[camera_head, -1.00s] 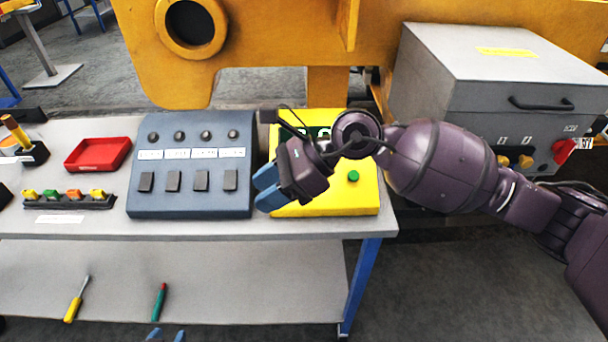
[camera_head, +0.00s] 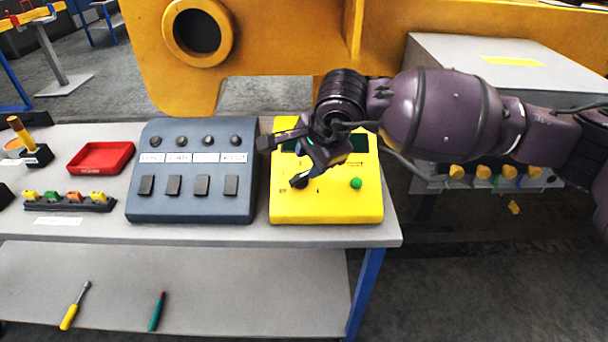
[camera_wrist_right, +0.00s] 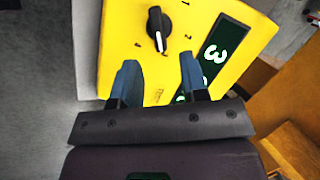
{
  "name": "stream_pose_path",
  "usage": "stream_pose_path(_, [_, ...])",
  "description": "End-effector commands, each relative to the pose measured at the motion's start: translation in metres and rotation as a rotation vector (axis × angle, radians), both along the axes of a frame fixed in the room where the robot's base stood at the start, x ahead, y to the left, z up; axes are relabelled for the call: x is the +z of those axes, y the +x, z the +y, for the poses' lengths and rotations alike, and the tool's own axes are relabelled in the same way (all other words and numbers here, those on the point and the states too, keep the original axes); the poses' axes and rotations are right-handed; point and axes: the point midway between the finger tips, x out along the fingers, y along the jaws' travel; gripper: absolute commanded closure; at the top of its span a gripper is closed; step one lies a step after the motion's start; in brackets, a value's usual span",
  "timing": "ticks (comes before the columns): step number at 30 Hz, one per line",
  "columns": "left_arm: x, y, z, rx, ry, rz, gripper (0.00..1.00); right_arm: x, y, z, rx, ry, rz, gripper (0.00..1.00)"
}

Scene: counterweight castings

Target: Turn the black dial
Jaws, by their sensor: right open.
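The black dial (camera_head: 299,182) is on the front left part of the yellow box (camera_head: 330,207), partly covered by my right gripper. In the right wrist view the black dial (camera_wrist_right: 155,25) shows whole, with a white pointer line and small marks around it. My right gripper (camera_head: 308,172) is over the yellow box, close to the dial. In the right wrist view its two blue fingers (camera_wrist_right: 159,68) are open and empty, pointing towards the dial, which lies just beyond and between the tips. My left gripper is out of view.
A green button (camera_head: 356,183) and a dark display (camera_wrist_right: 222,52) are on the yellow box. A blue-grey panel (camera_head: 190,208) with switches stands left of it. A red tray (camera_head: 101,157) lies farther left. A grey cabinet (camera_head: 480,52) stands behind my right arm.

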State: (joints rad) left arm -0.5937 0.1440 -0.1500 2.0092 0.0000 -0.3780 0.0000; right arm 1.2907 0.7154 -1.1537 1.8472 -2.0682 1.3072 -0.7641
Motion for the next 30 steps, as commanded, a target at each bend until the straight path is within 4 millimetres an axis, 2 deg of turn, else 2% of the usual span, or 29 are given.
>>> stream_pose_path(1, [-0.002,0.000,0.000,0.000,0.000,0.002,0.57,-0.011,0.003,0.003,0.000,0.000,0.005,0.60])
stream_pose_path(6, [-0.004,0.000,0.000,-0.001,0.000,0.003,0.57,-0.036,0.012,0.009,-0.001,0.001,0.004,0.60])
stream_pose_path(12, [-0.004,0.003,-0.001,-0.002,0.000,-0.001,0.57,-0.055,0.020,0.014,0.000,0.001,0.003,0.60])
stream_pose_path(25, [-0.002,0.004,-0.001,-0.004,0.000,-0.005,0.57,-0.060,0.023,0.016,0.000,0.002,0.001,0.60])
stream_pose_path(30, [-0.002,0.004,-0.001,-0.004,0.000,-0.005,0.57,-0.060,0.023,0.016,0.000,0.002,0.001,0.86])
